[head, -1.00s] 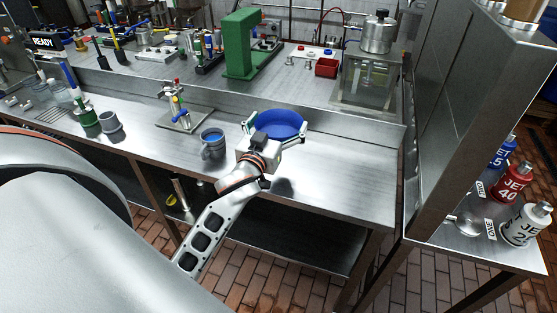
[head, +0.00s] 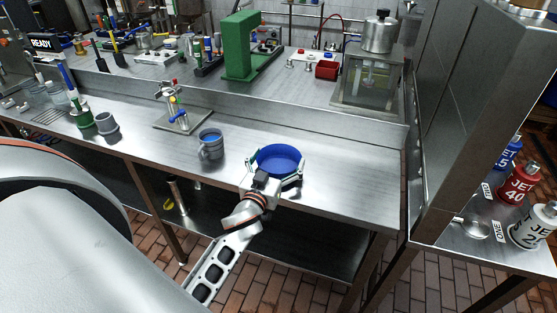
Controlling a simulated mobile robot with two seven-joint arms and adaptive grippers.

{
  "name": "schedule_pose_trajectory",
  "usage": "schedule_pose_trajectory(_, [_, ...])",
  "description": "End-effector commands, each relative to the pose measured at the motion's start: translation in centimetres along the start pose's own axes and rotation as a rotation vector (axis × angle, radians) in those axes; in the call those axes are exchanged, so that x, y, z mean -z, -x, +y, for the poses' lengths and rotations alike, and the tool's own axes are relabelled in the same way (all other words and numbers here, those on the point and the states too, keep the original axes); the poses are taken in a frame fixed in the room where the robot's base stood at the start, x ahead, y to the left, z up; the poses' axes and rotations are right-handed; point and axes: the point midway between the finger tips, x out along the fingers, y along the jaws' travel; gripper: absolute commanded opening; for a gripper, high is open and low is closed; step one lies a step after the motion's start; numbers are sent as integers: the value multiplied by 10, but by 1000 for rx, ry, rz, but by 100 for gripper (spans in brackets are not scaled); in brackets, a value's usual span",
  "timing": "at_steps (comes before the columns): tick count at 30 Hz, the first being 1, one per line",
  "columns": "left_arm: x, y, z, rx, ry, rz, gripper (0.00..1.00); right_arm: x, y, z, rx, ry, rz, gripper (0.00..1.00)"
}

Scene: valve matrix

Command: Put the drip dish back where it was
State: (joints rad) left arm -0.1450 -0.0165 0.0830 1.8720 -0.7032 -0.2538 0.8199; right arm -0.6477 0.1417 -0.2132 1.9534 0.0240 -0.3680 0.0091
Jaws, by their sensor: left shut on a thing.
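The drip dish is a round blue dish (head: 281,158) at the front part of the steel bench in the head view. My left gripper (head: 276,168) is around the near side of the dish, with one finger at its left and one at its right, shut on it. Whether the dish touches the bench is hard to tell. A small valve stand (head: 178,118) with a blue lever and a red top stands on a plate to the left. My right gripper is not in view.
A grey mug (head: 210,144) with blue inside stands left of the dish. A grey cup (head: 106,123) and a green-based holder (head: 82,117) are farther left. The steel bench top (head: 345,185) is clear to the right. A tall steel cabinet (head: 470,110) stands at the right.

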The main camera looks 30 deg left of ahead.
Motion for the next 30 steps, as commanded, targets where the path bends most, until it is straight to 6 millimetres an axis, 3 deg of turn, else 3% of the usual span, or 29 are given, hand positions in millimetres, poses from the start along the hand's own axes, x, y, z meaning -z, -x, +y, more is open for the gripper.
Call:
schedule_pose_trajectory(8, [-2,0,0,0,0,1,58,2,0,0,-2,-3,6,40])
schedule_pose_trajectory(9, [-2,0,0,0,-1,1,99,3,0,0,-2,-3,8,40])
schedule_pose_trajectory(20, [2,0,0,0,-1,1,100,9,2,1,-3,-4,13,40])
schedule_pose_trajectory(26, [-1,28,0,0,2,-2,100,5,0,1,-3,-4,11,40])
schedule_pose_trajectory(30, [-1,58,0,2,1,-3,100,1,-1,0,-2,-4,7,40])
